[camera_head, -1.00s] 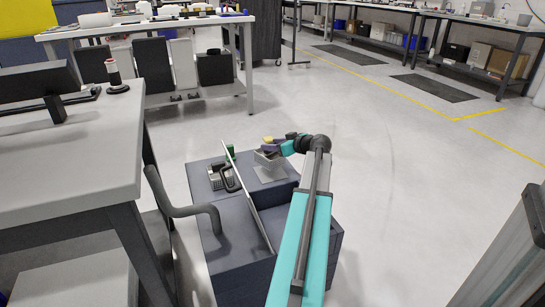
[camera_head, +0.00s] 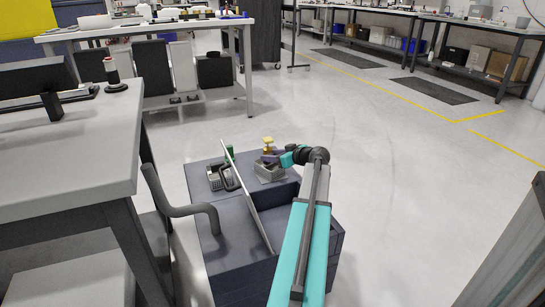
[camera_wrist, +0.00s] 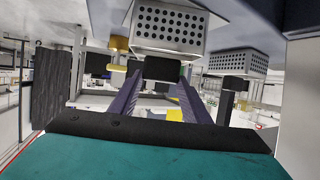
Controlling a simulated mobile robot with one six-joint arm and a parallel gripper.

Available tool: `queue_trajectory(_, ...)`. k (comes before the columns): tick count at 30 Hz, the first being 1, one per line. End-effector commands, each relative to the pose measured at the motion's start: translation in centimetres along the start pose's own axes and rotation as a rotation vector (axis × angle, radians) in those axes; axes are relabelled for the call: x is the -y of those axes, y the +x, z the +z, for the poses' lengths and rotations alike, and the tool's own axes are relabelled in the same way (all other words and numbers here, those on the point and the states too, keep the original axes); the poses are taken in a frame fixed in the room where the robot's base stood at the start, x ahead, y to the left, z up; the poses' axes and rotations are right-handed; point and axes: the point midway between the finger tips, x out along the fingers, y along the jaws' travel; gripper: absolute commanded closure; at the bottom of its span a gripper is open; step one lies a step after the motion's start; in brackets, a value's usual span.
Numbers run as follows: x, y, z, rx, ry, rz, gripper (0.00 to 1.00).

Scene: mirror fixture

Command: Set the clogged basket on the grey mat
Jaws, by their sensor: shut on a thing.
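My gripper (camera_head: 269,158) is over the right half of the dark blue cart top. The basket's side with round holes (camera_wrist: 170,27) fills the top of the wrist view. The grey mat (camera_head: 270,181) is mostly hidden under the basket, which is at or just above it; I cannot tell if they touch. A yellow piece (camera_head: 267,140) stands by the fingers. A second perforated box (camera_wrist: 238,63) shows in the wrist view, perhaps a reflection.
A thin upright panel (camera_head: 247,200) splits the cart top. Left of it are a grey item with a black loop (camera_head: 223,177) and a green item (camera_head: 229,152). A grey bent tube (camera_head: 180,210) rises at the cart's left, beside a workbench (camera_head: 70,160). Open floor lies right.

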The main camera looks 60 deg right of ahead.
Motion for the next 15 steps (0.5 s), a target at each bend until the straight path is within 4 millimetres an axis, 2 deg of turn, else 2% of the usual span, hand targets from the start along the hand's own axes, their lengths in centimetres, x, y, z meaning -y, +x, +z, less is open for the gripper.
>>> queue_trajectory(1,0.02,0.03,0.04,0.000,0.000,0.000,0.52)
queue_trajectory(3,0.02,0.03,0.02,0.000,0.000,0.000,0.40)
queue_trajectory(4,0.03,0.03,0.02,0.000,0.000,0.000,0.38)
queue_trajectory(15,0.06,0.01,-0.12,0.000,-0.001,-0.001,0.38)
